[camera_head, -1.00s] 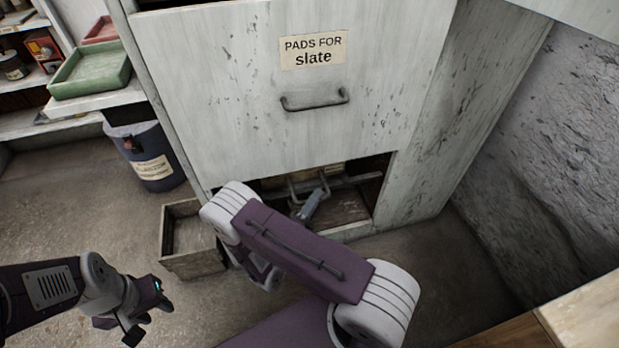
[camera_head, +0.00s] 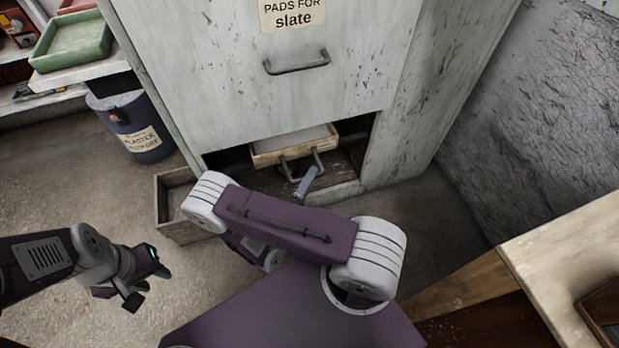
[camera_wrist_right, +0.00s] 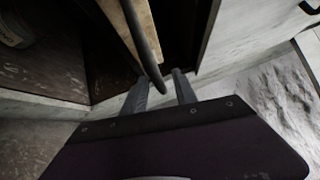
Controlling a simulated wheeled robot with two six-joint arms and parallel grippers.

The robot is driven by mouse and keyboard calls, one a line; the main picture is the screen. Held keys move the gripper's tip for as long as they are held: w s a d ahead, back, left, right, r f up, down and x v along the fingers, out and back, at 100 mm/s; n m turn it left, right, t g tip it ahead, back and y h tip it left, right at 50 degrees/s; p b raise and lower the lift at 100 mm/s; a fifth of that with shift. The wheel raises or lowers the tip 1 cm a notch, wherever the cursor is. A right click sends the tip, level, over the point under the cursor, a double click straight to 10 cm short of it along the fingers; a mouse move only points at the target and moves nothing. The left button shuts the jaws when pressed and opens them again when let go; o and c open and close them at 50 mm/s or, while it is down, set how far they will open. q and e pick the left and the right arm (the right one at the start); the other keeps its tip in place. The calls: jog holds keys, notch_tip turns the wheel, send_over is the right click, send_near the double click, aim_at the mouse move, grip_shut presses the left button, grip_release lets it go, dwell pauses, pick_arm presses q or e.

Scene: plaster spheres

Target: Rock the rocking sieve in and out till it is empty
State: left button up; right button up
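The rocking sieve (camera_head: 265,158) is a shallow wooden-framed tray with a pale grey inside, sticking out of the low opening in the white cabinet. Its dark bar handle (camera_head: 286,168) faces me and also shows in the right wrist view (camera_wrist_right: 143,45). My right gripper (camera_head: 306,181) is at this handle; in the wrist view its fingers (camera_wrist_right: 161,85) stand on either side of the bar, which looks held. Whether material lies in the sieve is unclear; its back is hidden under the panel. My left gripper (camera_head: 150,285) is open and empty, low at the left.
An open wooden box (camera_head: 172,205) stands on the floor left of the opening. A blue bin (camera_head: 138,125) and a green tray (camera_head: 72,48) are further left. The panel's handle (camera_head: 297,66) is above; a rough wall and a bench (camera_head: 570,250) are at the right.

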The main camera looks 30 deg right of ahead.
jog(key=shift+a, duration=0.1)
jog(key=p+v, duration=0.3)
jog(key=v, duration=0.6)
